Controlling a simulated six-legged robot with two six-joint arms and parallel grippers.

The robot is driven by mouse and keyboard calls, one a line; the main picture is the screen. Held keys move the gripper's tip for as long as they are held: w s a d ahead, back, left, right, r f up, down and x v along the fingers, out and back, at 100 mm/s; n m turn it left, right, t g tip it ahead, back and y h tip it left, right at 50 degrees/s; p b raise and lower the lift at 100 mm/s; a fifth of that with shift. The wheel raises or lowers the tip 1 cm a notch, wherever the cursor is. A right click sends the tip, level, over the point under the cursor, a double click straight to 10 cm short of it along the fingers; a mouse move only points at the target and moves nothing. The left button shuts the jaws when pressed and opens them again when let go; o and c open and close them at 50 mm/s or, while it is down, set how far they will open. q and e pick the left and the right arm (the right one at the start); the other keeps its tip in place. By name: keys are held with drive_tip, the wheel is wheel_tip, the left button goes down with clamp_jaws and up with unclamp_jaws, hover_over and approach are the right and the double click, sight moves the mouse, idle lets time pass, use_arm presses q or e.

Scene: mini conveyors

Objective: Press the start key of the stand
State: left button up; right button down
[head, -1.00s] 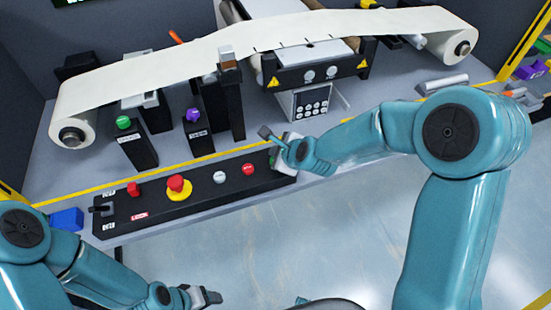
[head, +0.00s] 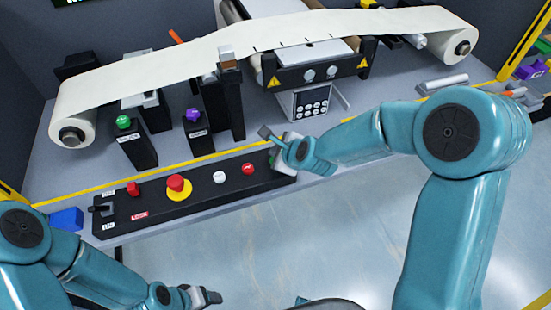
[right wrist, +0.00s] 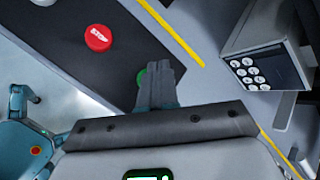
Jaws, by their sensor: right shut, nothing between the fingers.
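The stand's black control panel (head: 130,205) lies along the front edge of the table. The green start key (right wrist: 140,77) shows at the panel's right end in the right wrist view, partly covered by my right gripper (right wrist: 162,75). The gripper is shut and empty, its fingertips over or beside the key; I cannot tell whether they touch it. In the head view the right gripper (head: 275,152) hides the key. The red stop key (head: 249,168) is just left of it and also shows in the right wrist view (right wrist: 98,38). My left gripper (head: 207,297) is low in front of the table, its jaws unclear.
The panel also bears a white key (head: 219,177), a red mushroom button on yellow (head: 177,186) and a red knob (head: 133,189). Black posts with a green knob (head: 123,122) and a purple knob (head: 193,115) stand behind. A keypad box (head: 308,104) is behind right.

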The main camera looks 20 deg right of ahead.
drive_tip(key=shift+f+b, duration=0.4)
drive_tip(key=shift+b, duration=0.1)
drive_tip(key=shift+f+b, duration=0.5)
drive_tip(key=shift+b, duration=0.1)
idle(0.6)
drive_tip(key=shift+r, duration=0.1)
drive_tip(key=shift+r+p, duration=0.65)
drive_tip(key=shift+r, duration=0.15)
wheel_tip(320, 180, up, 5)
drive_tip(key=p, duration=0.4)
drive_tip(key=shift+r, duration=0.1)
idle(0.6)
